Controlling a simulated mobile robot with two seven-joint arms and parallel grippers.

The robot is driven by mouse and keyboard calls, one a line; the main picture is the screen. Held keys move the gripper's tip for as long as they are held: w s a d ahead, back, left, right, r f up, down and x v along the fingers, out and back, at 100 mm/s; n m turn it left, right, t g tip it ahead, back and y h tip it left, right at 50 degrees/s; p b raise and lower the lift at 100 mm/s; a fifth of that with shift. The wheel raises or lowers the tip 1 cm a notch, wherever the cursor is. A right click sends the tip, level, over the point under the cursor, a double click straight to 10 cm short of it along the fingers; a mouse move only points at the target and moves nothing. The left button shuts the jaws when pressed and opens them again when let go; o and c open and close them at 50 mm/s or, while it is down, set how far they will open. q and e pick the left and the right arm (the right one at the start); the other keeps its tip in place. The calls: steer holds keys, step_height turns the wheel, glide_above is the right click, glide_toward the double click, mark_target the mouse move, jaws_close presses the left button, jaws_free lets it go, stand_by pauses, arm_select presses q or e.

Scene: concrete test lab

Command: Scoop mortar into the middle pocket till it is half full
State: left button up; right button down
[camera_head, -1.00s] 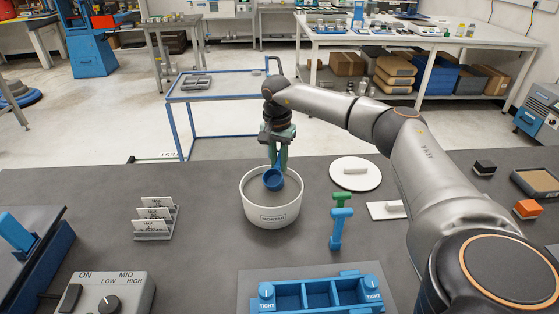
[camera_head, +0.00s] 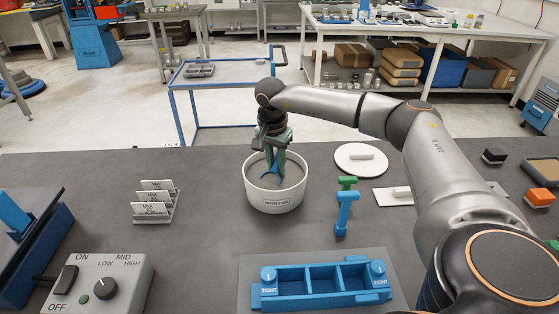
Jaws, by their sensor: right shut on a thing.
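A white tub labelled MORTAR (camera_head: 273,202) stands on the dark bench and holds grey mortar (camera_head: 290,180). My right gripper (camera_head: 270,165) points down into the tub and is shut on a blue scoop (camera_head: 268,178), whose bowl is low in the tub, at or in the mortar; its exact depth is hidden. The blue mould (camera_head: 320,299) lies at the front of the bench with three pockets in a row. The middle pocket (camera_head: 322,279) looks empty. My left gripper is not in view.
Blue and green T-handled tools (camera_head: 344,210) lie right of the tub. Label cards (camera_head: 155,203) and a control box (camera_head: 98,283) are left. Bench between tub and mould is clear.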

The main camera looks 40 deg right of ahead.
steer(key=shift+s+a, duration=0.1)
steer(key=shift+a, duration=0.25)
steer(key=shift+d+r+p, duration=0.1)
steer(key=shift+r+p, duration=0.25)
steer(key=shift+w+d+r+g+y+p, duration=0.25)
steer(key=shift+d+y+p, duration=0.25)
steer(key=shift+y, duration=0.3)
steer(key=shift+d+r+g+y+p, duration=0.15)
steer(key=shift+r+g+y+p, duration=0.1)
steer(key=shift+r+y+p, duration=0.5)
steer(key=shift+w+d+r+y, duration=0.1)
steer(key=shift+r+y, duration=0.1)
steer(key=shift+r, duration=0.3)
steer(key=shift+w+d+r+y, duration=0.1)
steer(key=shift+r+y, duration=0.05)
steer(key=shift+r, duration=0.3)
steer(key=shift+d+r+g+y+p, duration=0.2)
steer(key=shift+r+g+y+p, duration=0.15)
steer(key=shift+r+y, duration=0.35)
steer(key=shift+r, duration=0.1)
